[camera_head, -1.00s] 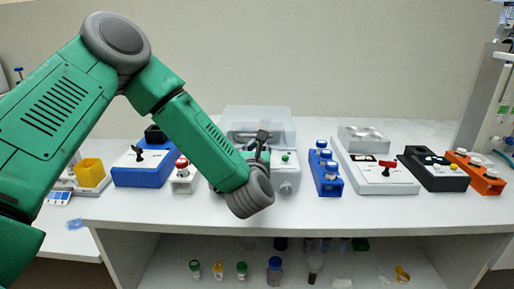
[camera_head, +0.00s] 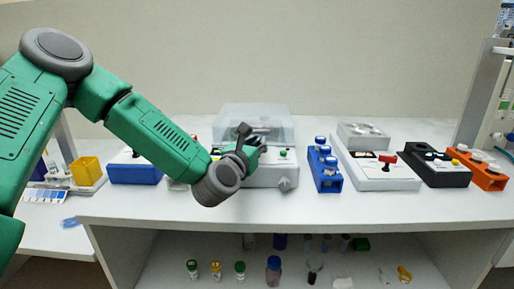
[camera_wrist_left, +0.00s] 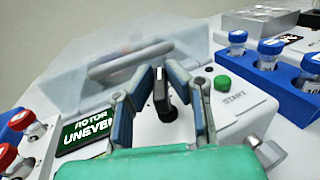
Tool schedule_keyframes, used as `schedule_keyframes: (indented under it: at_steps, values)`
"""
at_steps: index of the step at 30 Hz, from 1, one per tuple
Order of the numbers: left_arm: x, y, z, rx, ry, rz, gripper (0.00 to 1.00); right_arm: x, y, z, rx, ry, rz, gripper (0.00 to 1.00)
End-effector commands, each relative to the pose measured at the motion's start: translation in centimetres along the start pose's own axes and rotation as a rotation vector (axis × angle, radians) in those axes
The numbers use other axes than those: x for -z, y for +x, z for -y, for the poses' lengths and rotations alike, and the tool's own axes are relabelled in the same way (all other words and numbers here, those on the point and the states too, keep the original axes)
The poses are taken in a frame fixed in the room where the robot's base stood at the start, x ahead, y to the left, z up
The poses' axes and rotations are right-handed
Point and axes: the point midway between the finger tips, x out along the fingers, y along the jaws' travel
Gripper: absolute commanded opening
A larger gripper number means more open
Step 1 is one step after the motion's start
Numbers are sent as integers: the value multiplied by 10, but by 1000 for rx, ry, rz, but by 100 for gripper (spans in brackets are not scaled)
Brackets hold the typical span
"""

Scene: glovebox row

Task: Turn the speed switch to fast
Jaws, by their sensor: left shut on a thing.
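A grey-white machine with a clear lid (camera_head: 255,122) stands mid-bench. My left gripper (camera_head: 252,143) reaches its top panel from the left. In the left wrist view the two fingers (camera_wrist_left: 160,76) are closed in on both sides of an upright black switch lever (camera_wrist_left: 160,97), which rises from the panel. The gripper is shut on this lever. The green START button (camera_wrist_left: 222,83) is just right of the lever, and a dark display reading "ROTOR UNEVEN" (camera_wrist_left: 88,133) is to its left. The switch's speed markings are not readable. My right gripper is in neither view.
A blue rack of capped tubes (camera_head: 325,175) stands close right of the machine. Beyond are a white box with a red switch (camera_head: 388,160), a black box (camera_head: 445,177) and an orange rack (camera_head: 488,180). Red-capped tubes (camera_wrist_left: 20,120) stand close left. The bench front is clear.

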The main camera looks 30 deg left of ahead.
Motion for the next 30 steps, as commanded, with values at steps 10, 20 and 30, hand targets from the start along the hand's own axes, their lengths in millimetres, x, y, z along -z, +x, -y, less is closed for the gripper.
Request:
schedule_keyframes:
  at_steps: [10,20,30]
  values:
    - [8,-2,-1,151,-1,-18,0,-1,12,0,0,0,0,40]
    - [9,-2,0,182,1,-22,0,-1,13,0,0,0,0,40]
    - [8,-2,0,180,0,-19,31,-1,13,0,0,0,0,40]
